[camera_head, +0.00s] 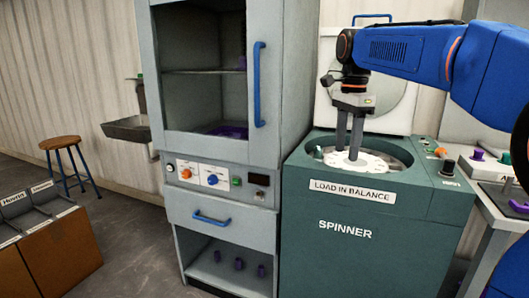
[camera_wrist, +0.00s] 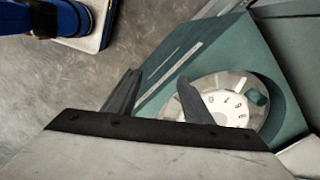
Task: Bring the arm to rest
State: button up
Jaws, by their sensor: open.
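My blue arm (camera_head: 415,50) reaches in from the right in the head view. My gripper (camera_head: 347,155) points down over the open top of the green spinner (camera_head: 350,245). Its two fingers are apart with nothing between them. In the wrist view my gripper (camera_wrist: 155,90) shows its two dark fingers spread, with the spinner's white numbered rotor (camera_wrist: 228,108) beyond them. In the head view the fingertips overlap the rotor (camera_head: 370,164); I cannot tell whether they touch it.
The spinner's raised lid (camera_head: 395,105) stands behind my gripper. A grey cabinet (camera_head: 215,105) with a blue handle is left of the spinner. A bench (camera_head: 490,195) with small purple things is at the right. A stool (camera_head: 60,143) and brown bins (camera_head: 50,255) are at the left.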

jog(key=s+d+f+n+t, duration=0.2)
jog(key=s+f+n, duration=0.5)
jog(key=s+f, duration=0.5)
jog(key=s+d+f+n+t, duration=0.2)
jog(key=s+f+n, duration=0.6)
jog(key=s, duration=1)
notch_tip(320, 180, down, 5)
jog(key=shift+s+d+r+t, duration=0.15)
jog(key=shift+d+t, duration=0.15)
jog(key=shift+d, duration=0.9)
